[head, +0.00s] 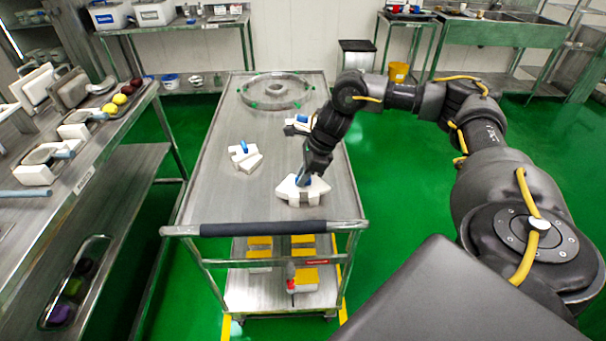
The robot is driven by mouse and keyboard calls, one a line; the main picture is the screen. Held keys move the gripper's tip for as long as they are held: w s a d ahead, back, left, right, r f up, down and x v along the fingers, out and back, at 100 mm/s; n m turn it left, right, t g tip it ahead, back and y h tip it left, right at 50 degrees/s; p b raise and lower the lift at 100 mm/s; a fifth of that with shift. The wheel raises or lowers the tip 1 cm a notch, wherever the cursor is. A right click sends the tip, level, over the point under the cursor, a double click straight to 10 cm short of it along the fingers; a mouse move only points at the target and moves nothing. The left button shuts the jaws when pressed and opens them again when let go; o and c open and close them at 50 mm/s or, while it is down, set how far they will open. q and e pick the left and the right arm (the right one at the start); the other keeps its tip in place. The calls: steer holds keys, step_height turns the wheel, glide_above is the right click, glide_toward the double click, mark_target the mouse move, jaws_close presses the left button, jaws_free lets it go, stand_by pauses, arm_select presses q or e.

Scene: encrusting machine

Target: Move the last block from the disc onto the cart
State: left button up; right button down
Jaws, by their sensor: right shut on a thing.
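The metal cart (215,190) stands in front of me with a dark push handle along its near edge. A round grey disc (250,97) with small green marks lies at the far end of its top, and I see no white block on it. My right gripper (304,179) reaches down to the cart top and is shut on the blue part of a white block (290,191) near the front right. A second white block (246,163) with a blue top sits at left. A third white block (292,126) is partly hidden behind my right arm. My left gripper is out of view.
A metal shelf table (95,150) with fruit, boards and white items runs along the left. Yellow-topped things (304,250) sit on the cart's lower shelf. Sinks (495,30) and a yellow bucket (398,72) are at the back right. The cart top's front left is clear.

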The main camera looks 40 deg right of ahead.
steer(key=shift+f, duration=0.15)
steer(key=c, duration=1.4)
jaws_free()
steer(key=shift+r, duration=0.3)
steer(key=v, duration=1.2)
steer(key=shift+f, duration=0.2)
